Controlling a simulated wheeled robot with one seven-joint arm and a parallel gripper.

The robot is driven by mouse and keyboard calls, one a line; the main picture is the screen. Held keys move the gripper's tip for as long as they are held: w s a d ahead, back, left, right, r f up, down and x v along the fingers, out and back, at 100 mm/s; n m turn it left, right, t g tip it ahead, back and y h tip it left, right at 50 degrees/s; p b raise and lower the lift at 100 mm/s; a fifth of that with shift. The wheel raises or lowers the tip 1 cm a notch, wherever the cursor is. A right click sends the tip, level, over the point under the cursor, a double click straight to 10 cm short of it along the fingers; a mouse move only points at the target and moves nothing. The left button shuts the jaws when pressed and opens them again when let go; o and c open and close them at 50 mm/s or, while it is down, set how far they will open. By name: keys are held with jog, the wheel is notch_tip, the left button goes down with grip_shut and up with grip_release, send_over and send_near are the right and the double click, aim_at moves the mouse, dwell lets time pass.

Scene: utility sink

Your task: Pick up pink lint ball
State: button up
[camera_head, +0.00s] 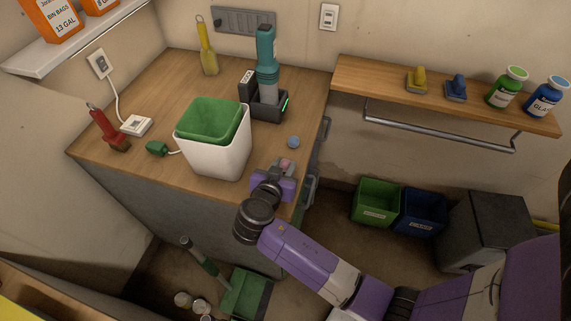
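The pink lint ball (286,163) is small and sits near the right edge of the wooden counter, partly hidden by my gripper. My gripper (281,170) is purple and grey. It is low over the counter's front right corner, with its tips right at the pink ball. The view is too small to tell whether the fingers are apart around the ball or closed on it, or whether the ball touches the counter.
A blue ball (293,142) lies just behind the pink one. A white bin with a green liner (215,140) stands close on the left. A teal handheld vacuum (266,60) stands in its dock behind. A wall shelf (385,92) is on the right.

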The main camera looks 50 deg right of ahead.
grip_shut()
jog(key=shift+r, duration=0.15)
